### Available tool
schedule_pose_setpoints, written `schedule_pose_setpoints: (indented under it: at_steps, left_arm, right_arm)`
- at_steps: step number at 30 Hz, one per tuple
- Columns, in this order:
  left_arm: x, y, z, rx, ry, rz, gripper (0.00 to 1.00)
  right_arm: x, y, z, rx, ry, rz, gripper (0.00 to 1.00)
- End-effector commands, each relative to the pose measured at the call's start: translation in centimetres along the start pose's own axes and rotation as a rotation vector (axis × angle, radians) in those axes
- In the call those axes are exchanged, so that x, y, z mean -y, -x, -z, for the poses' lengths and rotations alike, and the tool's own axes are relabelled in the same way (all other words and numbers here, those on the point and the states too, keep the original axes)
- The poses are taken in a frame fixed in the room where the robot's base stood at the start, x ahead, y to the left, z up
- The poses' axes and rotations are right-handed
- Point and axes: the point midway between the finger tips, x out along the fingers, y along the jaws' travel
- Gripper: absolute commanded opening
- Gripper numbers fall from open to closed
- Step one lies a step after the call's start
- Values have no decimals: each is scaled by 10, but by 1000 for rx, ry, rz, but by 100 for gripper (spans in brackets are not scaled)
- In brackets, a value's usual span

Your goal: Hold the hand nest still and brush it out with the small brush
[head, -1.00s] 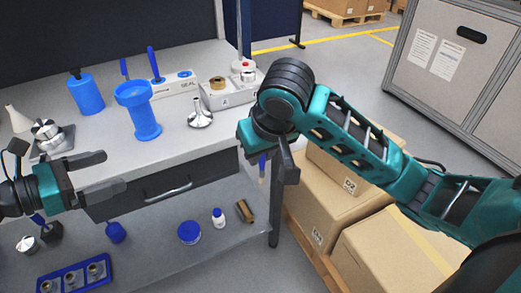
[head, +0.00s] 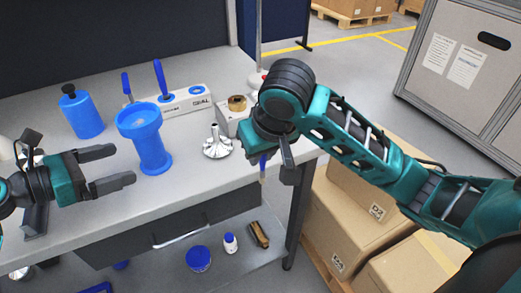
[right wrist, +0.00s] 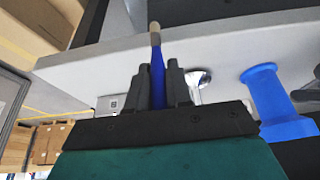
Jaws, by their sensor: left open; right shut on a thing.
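The small brush, with a blue handle (right wrist: 157,80) and a pale tip, is clamped between the fingers of my right gripper (right wrist: 158,68) in the right wrist view. In the head view its blue handle (head: 263,161) shows below my right gripper (head: 272,158), in front of the bench's right end, off the bench top. My left gripper (head: 124,164) is open and empty over the bench's left part, left of a blue flared pedestal (head: 152,150). A grey piece (head: 36,220) is mostly hidden behind my left gripper; I cannot tell surely whether it is the hand nest.
The shelf below holds a blue-lidded jar (head: 198,258) and a small white bottle (head: 230,243). Cartons (head: 345,215) stand at right.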

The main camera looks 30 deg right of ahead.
Motion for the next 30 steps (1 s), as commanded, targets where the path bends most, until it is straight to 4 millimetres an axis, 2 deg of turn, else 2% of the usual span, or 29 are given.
schedule_pose_setpoints:
  at_steps: [1,7,9,15,21,29,30]
  left_arm:
    - [1,-10,4,1,-2,2,100]
    - [0,-40,4,2,-3,2,100]
    - [0,-48,-2,1,2,2,100]
    - [0,-69,-1,1,1,2,100]
    - [0,-77,0,0,0,0,100]
    - [0,-78,0,0,-1,0,100]
    - [0,-78,0,0,-1,0,97]
  right_arm:
    - [0,-10,-4,0,0,0,0]
    - [0,-29,-12,0,0,0,0]
    - [0,-19,-8,-1,0,0,0]
    - [0,-15,-6,0,0,0,0]
    - [0,-14,-6,0,0,0,0]
    - [0,-15,-6,0,0,0,0]
    - [0,-15,-6,0,0,0,0]
